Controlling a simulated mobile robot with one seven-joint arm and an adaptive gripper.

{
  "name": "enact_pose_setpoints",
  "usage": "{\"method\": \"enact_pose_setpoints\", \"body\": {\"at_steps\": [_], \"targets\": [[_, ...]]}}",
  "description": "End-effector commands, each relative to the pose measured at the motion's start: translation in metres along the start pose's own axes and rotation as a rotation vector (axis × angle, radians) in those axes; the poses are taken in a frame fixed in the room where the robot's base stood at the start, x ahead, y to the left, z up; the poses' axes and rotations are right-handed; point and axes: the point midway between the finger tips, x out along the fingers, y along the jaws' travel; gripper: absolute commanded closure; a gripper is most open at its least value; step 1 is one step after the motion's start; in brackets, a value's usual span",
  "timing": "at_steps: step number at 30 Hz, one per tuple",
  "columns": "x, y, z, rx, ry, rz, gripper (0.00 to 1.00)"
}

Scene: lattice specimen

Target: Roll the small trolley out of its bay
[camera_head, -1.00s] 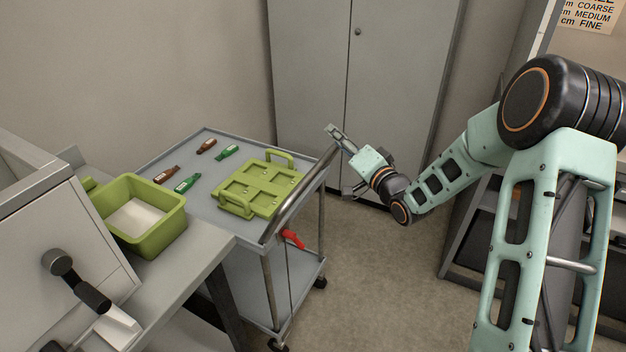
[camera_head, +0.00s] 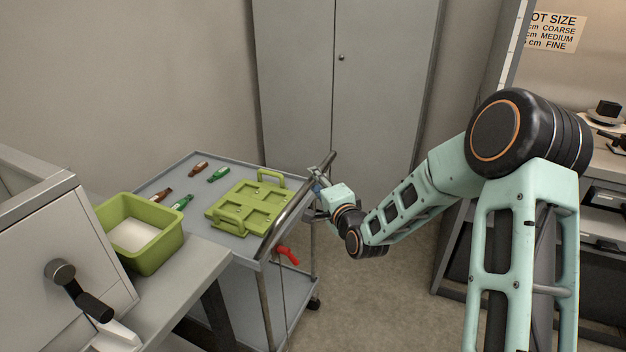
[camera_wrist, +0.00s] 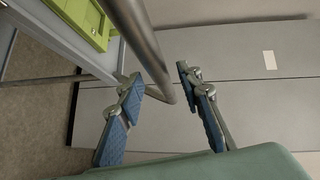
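The small trolley (camera_head: 222,168) is a grey cart with a raised rim, a lower shelf and a tubular push handle (camera_head: 289,216) along its right side. It stands beside the grey bench. A red lever (camera_head: 287,255) sits below the handle. My gripper (camera_head: 318,177) is at the far end of the handle. In the wrist view my gripper (camera_wrist: 158,72) is open, its blue-padded fingers apart. The handle bar (camera_wrist: 143,40) runs down into the gap between them, with its bend near the fingers. I cannot tell whether either finger touches it.
On the trolley lie a green tray (camera_head: 250,205) with two handles and several small brown and green bottles. The bench (camera_head: 192,268) at left carries a green bin (camera_head: 157,258). A grey cabinet (camera_head: 385,90) stands behind. The floor (camera_head: 365,300) right of the trolley is clear.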

Motion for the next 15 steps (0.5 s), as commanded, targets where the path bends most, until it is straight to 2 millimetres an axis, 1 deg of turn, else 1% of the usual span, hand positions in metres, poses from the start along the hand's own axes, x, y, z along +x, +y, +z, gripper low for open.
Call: {"method": "enact_pose_setpoints", "body": {"at_steps": [1,3,6,10,15], "targets": [[0.008,0.000,0.000,0.000,0.000,-0.001,0.67],[0.016,0.000,0.000,0.000,0.000,-0.001,0.67],[0.024,0.000,0.000,0.000,0.000,-0.001,0.67],[0.028,0.000,0.000,0.000,0.000,-0.001,0.67],[0.029,0.000,0.000,0.000,0.001,0.000,0.67]]}}
